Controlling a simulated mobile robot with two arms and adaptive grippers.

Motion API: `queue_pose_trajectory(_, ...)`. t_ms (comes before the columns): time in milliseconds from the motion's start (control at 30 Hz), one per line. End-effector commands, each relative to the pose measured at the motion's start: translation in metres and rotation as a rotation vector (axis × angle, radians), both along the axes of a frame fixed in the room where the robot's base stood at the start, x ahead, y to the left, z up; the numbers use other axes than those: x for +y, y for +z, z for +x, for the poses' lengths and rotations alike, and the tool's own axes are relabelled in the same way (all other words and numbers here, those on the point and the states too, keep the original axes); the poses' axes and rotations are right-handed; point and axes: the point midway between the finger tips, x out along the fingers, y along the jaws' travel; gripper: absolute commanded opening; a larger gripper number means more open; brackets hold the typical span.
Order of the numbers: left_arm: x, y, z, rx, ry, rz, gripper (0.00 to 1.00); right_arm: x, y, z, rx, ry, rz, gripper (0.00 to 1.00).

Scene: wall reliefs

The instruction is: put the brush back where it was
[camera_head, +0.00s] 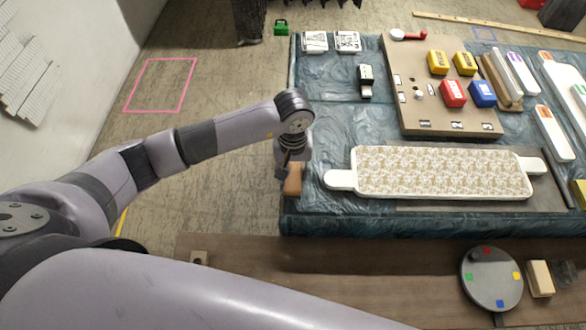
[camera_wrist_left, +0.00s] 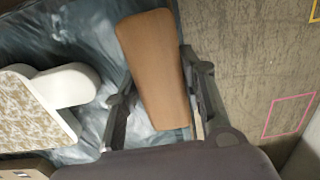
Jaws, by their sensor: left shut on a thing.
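My left gripper (camera_head: 289,163) points down at the left edge of the blue-covered table. It is shut on a brown wooden piece that looks like the brush (camera_head: 293,180). In the left wrist view the brush (camera_wrist_left: 153,65) is a plain brown tapered block between the two fingers of the left gripper (camera_wrist_left: 160,82). Any bristles are hidden. The brush is just left of the white handle of a long patterned board (camera_head: 440,172). I cannot tell if it touches the table. My right gripper is out of view.
The blue-covered table (camera_head: 335,122) holds a brown panel (camera_head: 415,95) with yellow, red and blue blocks, and white tools at right. A wooden bench (camera_head: 400,262) in front bears a grey disc (camera_head: 490,280) and a pale block (camera_head: 540,278). A pink square outline (camera_head: 128,110) marks open floor at left.

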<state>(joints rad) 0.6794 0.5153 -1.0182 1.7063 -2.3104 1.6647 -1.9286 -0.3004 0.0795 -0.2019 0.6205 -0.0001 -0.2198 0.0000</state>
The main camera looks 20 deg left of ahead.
Motion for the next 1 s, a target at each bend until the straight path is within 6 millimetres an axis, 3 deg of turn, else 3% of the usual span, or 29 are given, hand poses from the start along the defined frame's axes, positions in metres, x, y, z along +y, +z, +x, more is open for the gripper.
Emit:
queue_pose_trajectory(100,0.0,-0.004,0.0,-0.001,-0.001,0.0,0.15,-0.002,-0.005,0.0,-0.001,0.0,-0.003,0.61)
queue_pose_trajectory(133,0.0,-0.002,0.0,0.0,0.0,0.0,0.39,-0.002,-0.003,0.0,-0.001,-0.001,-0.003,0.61)
queue_pose_trajectory(400,0.0,-0.002,0.0,0.0,0.0,0.0,0.57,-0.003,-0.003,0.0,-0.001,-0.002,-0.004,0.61)
queue_pose_trajectory(833,0.0,0.005,0.001,-0.003,0.0,0.0,0.57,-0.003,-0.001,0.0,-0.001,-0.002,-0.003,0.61)
queue_pose_trajectory(1000,0.0,0.036,0.002,-0.008,-0.001,0.0,0.57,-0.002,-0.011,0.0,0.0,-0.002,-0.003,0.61)
